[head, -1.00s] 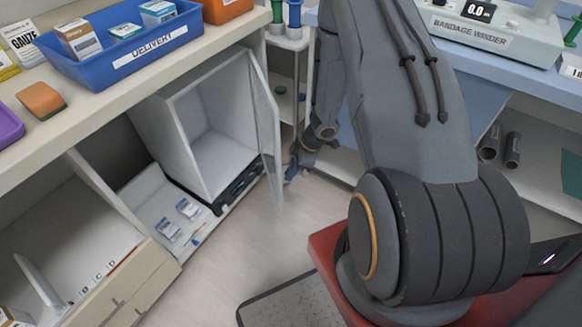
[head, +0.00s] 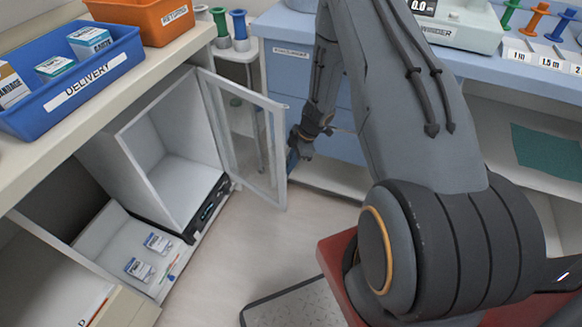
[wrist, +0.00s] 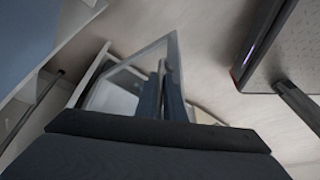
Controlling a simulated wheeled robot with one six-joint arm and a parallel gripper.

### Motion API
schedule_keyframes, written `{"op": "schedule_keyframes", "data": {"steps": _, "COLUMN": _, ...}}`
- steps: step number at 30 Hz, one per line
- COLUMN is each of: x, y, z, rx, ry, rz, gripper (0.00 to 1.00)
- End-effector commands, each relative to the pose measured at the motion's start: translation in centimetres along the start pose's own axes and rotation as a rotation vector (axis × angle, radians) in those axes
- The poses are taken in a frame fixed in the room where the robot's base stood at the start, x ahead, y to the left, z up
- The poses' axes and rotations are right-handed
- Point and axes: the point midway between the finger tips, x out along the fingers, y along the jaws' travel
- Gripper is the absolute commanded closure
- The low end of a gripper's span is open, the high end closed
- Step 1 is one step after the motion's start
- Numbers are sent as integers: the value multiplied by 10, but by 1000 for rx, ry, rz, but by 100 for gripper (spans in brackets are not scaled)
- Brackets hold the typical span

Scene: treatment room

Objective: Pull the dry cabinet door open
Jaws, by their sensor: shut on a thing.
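The dry cabinet (head: 120,148) is a white box under the left counter, with an empty-looking interior and a dark control panel (head: 207,210) along its lower front edge. Its glass door (head: 243,135) has a pale frame and stands wide open, swung out to the right of the opening. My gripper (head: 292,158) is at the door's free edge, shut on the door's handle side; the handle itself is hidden. In the wrist view the door (wrist: 118,88) rises ahead, with my gripper's fingers (wrist: 163,92) against its edge.
A blue delivery bin (head: 95,85) and an orange bin (head: 150,22) stand on the counter above. Blue drawers (head: 290,75) stand behind my gripper. Bare floor (head: 235,245) lies in front of the door.

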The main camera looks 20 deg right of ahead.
Motion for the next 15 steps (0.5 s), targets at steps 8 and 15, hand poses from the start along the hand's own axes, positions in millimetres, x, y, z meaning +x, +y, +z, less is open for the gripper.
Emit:
{"op": "schedule_keyframes", "data": {"steps": 8, "x": 0, "y": 2, "z": -1, "rx": 1, "ry": 1, "rz": 3, "gripper": 86}}
{"op": "schedule_keyframes", "data": {"steps": 15, "x": -1, "y": 2, "z": 1, "rx": 3, "ry": 1, "rz": 4, "gripper": 73}}
